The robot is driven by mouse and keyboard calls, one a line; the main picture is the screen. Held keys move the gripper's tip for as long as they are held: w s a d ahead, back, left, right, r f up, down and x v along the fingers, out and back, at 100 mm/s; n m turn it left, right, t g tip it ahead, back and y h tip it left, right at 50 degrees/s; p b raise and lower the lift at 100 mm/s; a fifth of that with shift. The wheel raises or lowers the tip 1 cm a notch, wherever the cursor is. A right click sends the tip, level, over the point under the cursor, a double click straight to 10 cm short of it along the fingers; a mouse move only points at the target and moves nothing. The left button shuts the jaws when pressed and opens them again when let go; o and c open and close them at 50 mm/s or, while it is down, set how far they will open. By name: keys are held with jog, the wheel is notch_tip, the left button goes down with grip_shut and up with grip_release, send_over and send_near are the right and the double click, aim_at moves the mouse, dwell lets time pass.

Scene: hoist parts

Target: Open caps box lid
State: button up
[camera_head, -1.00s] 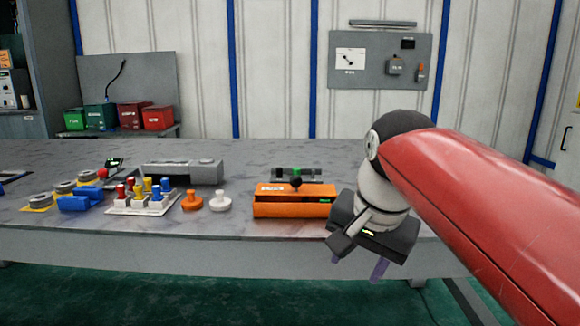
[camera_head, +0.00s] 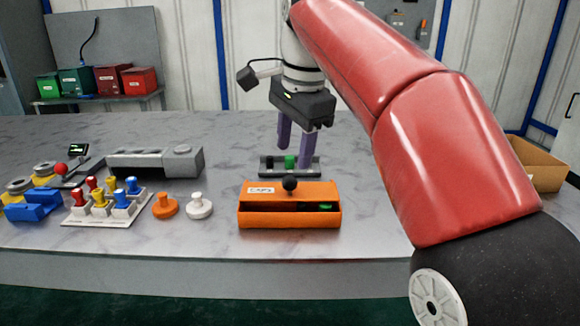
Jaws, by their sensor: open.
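The caps box (camera_head: 290,221) is orange and stands near the front edge of the table. Its orange lid (camera_head: 266,199) carries a "CAPS" label and a black ball knob (camera_head: 290,184). A dark gap shows along the front below the lid, with something green inside at the right. My gripper (camera_head: 296,157) is open, its two purple fingers pointing down behind the box, above the grey rack at the back. It looks apart from the knob. The gap between fingers and rack is hard to judge.
The grey rack (camera_head: 267,169) holding black and green pieces stands behind the box. White (camera_head: 199,206) and orange (camera_head: 165,206) knobbed parts stand left of it, then a tray of coloured pegs (camera_head: 108,213). A cardboard box (camera_head: 540,165) is at the right.

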aim_at(290, 177)
jog(key=f, duration=0.2)
jog(key=f+b, duration=0.1)
jog(key=f, duration=0.3)
jog(key=shift+w+a+f, duration=0.25)
jog(key=shift+w+a, duration=0.05)
jog(key=shift+w, duration=0.1)
grip_shut()
